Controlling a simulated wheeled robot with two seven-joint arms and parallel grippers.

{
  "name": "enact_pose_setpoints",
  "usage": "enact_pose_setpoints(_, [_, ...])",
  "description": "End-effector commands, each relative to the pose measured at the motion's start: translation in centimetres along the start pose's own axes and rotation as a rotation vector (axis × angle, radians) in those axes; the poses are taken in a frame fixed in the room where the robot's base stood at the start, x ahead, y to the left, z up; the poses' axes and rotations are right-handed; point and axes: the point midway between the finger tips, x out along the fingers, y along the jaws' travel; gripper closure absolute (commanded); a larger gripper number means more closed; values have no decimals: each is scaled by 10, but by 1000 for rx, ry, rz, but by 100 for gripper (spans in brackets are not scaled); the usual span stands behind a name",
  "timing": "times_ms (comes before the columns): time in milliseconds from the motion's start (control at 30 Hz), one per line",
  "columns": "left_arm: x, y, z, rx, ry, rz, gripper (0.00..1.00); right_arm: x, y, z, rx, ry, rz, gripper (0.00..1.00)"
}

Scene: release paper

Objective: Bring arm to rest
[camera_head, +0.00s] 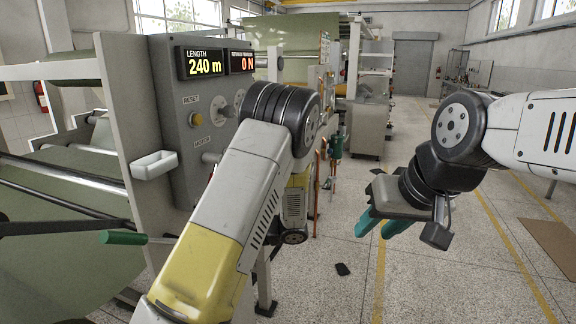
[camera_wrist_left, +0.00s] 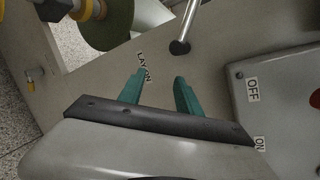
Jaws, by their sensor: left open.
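My left arm (camera_head: 225,210) rises in the head view in front of the machine's grey control panel; its gripper is hidden there. In the left wrist view my left gripper (camera_wrist_left: 157,88) is open and empty, its two teal fingers apart. Beyond the fingers is a grey machine plate (camera_wrist_left: 210,70) with a "LAY ON" label and a lever (camera_wrist_left: 182,38) with a dark round end. I cannot tell how near the fingers are to it. My right gripper (camera_head: 372,233) hangs at the right in the head view, teal fingers apart, with nothing seen between them.
The control panel (camera_head: 190,120) shows 240 m and 0 N. A white tray (camera_head: 154,165) and a green-handled lever (camera_head: 125,238) are at the left. An OFF/ON box (camera_wrist_left: 285,100) is at the right in the wrist view. The floor aisle (camera_head: 440,250) is mostly clear.

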Motion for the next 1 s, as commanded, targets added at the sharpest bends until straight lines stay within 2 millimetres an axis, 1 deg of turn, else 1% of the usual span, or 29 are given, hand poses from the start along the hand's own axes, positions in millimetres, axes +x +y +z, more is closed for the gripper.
enact_pose_setpoints(33, [1, 1, 15, -29, 14, 91, 59, 0, 0, 0, 0, 0, 0, 64])
enact_pose_setpoints(100, [0, 6, 29, -55, 33, 194, 59, 0, 0, 0, 0, 0, 0, 64])
enact_pose_setpoints(267, [-7, 12, 57, -117, 86, 394, 59, 0, 0, 0, 0, 0, 0, 64])
enact_pose_setpoints(367, [-16, 16, 77, -167, 138, 529, 59, 0, 0, 0, 0, 0, 0, 64])
enact_pose_setpoints(567, [-46, 18, 121, -310, 295, 808, 59, 0, 0, 0, 0, 0, 0, 64])
enact_pose_setpoints(700, [-72, 14, 151, -423, 431, 966, 59, 0, 0, 0, 0, 0, 0, 64])
enact_pose_setpoints(900, [-109, 2, 194, -605, 650, 1125, 59, 0, 0, 0, 0, 0, 0, 64])
enact_pose_setpoints(1000, [-126, -4, 213, -695, 759, 1172, 59, 0, 0, 0, 0, 0, 0, 64])
